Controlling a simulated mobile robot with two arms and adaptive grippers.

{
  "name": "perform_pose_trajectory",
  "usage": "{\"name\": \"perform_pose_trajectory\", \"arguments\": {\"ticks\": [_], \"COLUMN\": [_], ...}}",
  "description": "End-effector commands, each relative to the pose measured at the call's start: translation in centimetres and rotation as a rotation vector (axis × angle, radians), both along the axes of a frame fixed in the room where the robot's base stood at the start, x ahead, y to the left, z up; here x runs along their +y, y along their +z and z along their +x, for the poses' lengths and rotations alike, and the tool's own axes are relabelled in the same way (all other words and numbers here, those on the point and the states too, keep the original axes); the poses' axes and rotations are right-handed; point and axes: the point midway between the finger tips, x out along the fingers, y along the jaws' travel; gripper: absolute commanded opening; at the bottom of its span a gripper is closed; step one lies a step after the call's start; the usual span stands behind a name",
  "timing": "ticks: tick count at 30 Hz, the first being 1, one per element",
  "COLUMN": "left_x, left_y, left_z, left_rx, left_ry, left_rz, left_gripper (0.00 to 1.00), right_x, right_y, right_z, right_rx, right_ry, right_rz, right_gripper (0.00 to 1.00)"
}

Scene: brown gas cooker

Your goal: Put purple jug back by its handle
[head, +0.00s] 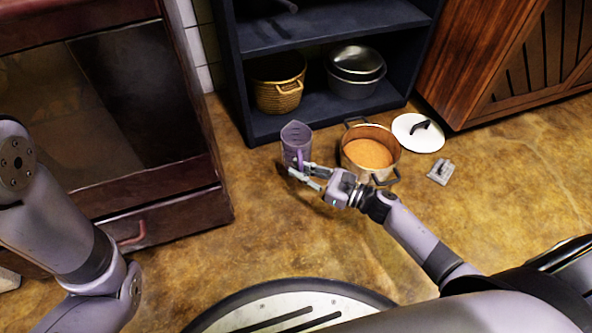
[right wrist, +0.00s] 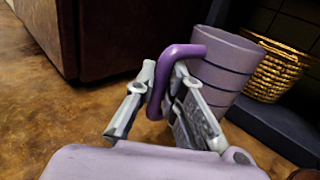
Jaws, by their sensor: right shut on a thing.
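The purple jug (head: 296,140) is a translucent purple measuring jug near the floor in front of the dark shelf. Its darker purple handle (right wrist: 178,72) faces me in the right wrist view, where the jug body (right wrist: 224,70) shows behind it. My right gripper (head: 304,174) is shut on the handle; its fingers (right wrist: 158,92) lie on either side of it. The jug looks upright or nearly so. I cannot tell whether its base touches the floor. My left arm shows at the left of the head view, but its gripper is out of view.
A pot (head: 362,137) with orange contents stands right of the jug. A white lid (head: 418,132) and small grey object (head: 440,172) lie beyond it. The dark shelf (head: 275,128) holds a wicker basket (head: 278,97) and lidded metal pot (head: 355,84). The brown cooker (head: 170,214) is left.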

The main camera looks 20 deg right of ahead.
Motion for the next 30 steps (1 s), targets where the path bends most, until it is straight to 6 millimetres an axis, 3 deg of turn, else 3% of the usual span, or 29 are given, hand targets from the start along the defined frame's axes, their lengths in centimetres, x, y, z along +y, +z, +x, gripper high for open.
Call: {"name": "perform_pose_trajectory", "arguments": {"ticks": [10, 22, 30], "left_x": [0.0, 0.0, 0.0], "left_y": [-0.7, -5.1, -5.1], "left_z": [0.1, 0.1, 0.1], "left_rx": [0.004, 0.003, 0.006], "left_ry": [0.001, 0.001, 0.001], "left_rz": [0.001, 0.001, 0.001], "left_gripper": [0.76, 0.76, 0.76], "right_x": [0.0, 0.0, 0.0], "right_y": [-0.5, -4.8, -6.2], "right_z": [0.0, 0.0, 0.0], "right_rx": [-0.001, -0.001, -0.001], "right_ry": [-0.002, -0.002, -0.003], "right_rz": [0.002, 0.001, 0.002], "right_gripper": [0.0, 0.0, 0.0]}}
